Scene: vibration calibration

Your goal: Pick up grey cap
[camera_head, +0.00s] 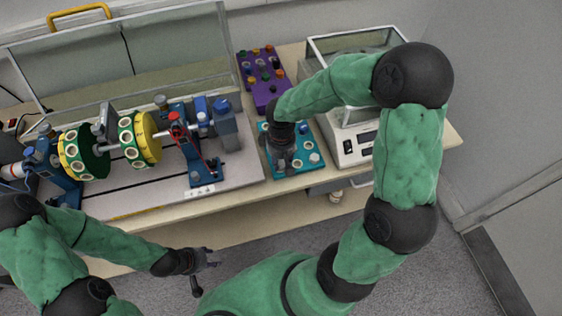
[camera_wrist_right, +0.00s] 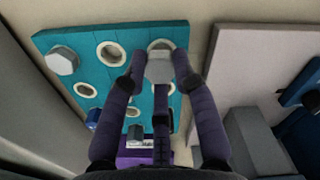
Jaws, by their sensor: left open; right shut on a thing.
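My right gripper (camera_head: 284,166) reaches down over the near left part of the teal tray (camera_head: 292,172). Whether the cap is clear of the hole cannot be told. A second grey cap (camera_wrist_right: 62,60) sits on the tray to the left; it also shows in the head view (camera_head: 314,157). My left gripper (camera_head: 210,258) is open and empty, in front of the table.
A purple tray (camera_head: 262,90) with several coloured caps lies behind the teal tray. A balance with a glass shield (camera_head: 345,151) stands to the right. A rotor rig with yellow-and-green discs (camera_head: 146,138) stands at left under an open clear cover (camera_head: 180,50).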

